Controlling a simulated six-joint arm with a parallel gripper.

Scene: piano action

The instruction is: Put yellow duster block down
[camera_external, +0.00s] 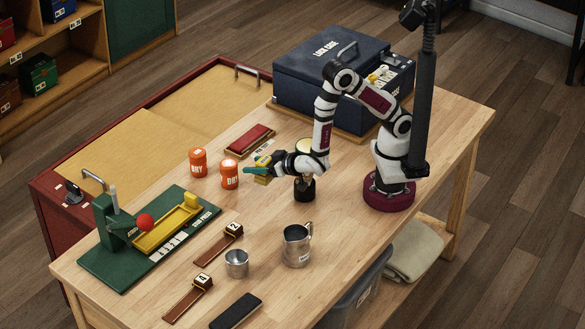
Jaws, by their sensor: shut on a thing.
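My gripper (257,172) is shut on the yellow duster block (263,180), which shows as a small yellow piece at the teal fingertips. The gripper points left, above the middle of the wooden table (330,210). It appears just right of the nearer orange canister marked DRY (229,175). I cannot tell how high the block is above the table. Part of the block is hidden by the fingers.
Another orange canister (198,162) stands farther left, and a dark red block (250,140) lies behind. A green stand (150,240) with a red ball is at left. A metal jug (297,246), small cup (237,263) and numbered hammers (220,245) are in front. A blue case (330,75) is behind.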

